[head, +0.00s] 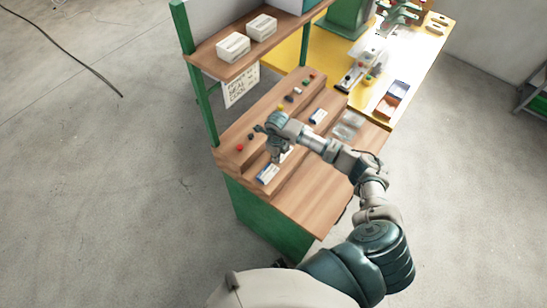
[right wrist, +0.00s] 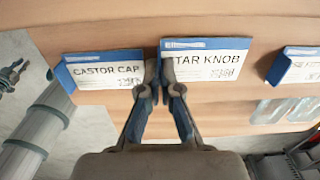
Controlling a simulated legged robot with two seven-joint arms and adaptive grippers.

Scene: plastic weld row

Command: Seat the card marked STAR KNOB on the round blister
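The card marked STAR KNOB (right wrist: 210,62), white with a blue edge, is right of centre in the right wrist view. My right gripper (right wrist: 160,68) has its two fingertips together at the card's left end, and one covers its first letter. I cannot tell whether they touch the card. In the head view my right gripper (head: 273,153) hangs over the card row and mostly hides this card. Clear blisters (right wrist: 270,110) lie right of the fingers; they also show on the bench in the head view (head: 348,125).
The CASTOR CAP card (right wrist: 105,70) is close left of the fingers, and another card (right wrist: 300,66) is at the right. Small coloured parts (head: 240,147) line the back of the wooden bench (head: 318,195). A shelf with white boxes (head: 233,47) overhangs it.

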